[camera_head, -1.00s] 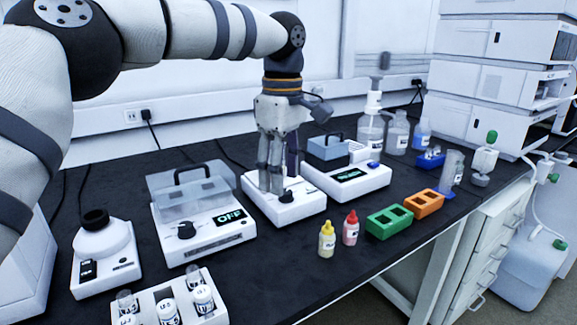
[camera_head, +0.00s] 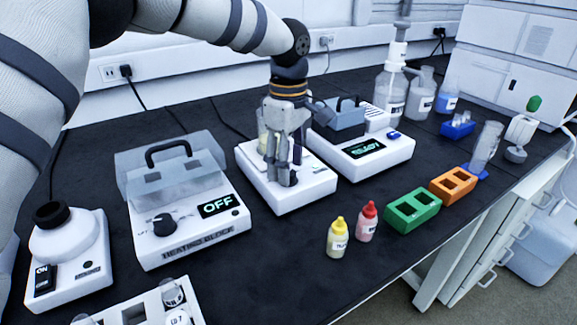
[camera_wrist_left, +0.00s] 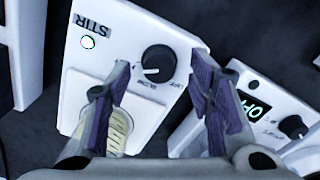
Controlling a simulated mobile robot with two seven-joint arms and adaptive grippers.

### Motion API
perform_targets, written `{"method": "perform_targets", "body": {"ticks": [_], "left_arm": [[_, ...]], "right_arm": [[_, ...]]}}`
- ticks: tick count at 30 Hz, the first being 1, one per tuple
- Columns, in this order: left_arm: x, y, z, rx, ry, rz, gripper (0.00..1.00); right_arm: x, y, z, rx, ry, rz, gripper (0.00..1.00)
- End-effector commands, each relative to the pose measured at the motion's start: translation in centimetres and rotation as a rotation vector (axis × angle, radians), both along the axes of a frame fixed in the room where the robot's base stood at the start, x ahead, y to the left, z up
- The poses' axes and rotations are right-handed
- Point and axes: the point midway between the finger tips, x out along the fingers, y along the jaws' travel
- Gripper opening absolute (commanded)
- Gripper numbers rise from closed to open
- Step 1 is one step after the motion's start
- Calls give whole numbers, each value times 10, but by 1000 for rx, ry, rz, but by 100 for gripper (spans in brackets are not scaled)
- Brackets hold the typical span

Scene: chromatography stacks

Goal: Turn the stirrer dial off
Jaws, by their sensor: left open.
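The stirrer (camera_head: 312,182) is a white box in the middle of the bench. In the left wrist view it carries the label STIR, a lit greenish-white indicator (camera_wrist_left: 88,42) and a black dial (camera_wrist_left: 158,62) with a white pointer line. My left gripper (camera_head: 283,178) points down over the stirrer's front part, largely hiding the dial in the head view. In the left wrist view its open fingers (camera_wrist_left: 161,70) appear on either side of the dial; I cannot tell whether they touch it. A glass vessel with yellowish contents (camera_wrist_left: 117,130) stands on the stirrer. My right gripper is out of view.
A heating block (camera_head: 190,240) reading OFF stands left of the stirrer. Another white device with a display (camera_head: 366,150) stands close on its right. Yellow-capped (camera_head: 338,238) and red-capped (camera_head: 367,222) bottles and a green rack (camera_head: 413,210) stand in front to the right.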

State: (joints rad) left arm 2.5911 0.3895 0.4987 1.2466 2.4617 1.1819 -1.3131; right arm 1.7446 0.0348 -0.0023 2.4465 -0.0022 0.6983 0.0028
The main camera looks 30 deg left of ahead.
Motion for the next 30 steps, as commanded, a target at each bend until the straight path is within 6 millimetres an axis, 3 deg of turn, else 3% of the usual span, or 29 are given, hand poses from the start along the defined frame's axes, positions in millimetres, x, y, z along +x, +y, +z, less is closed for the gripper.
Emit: {"method": "perform_targets", "body": {"ticks": [4, 11, 18, 30], "left_arm": [[0, 0, -12, 0, 0, 0, 48], [0, 0, -14, 0, -1, 0, 48], [0, 0, -14, 0, -1, 0, 0], [0, 0, -12, 0, -1, 64, 0]], "right_arm": [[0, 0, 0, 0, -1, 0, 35], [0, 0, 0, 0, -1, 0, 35], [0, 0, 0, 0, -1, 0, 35], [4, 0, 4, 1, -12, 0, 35]]}}
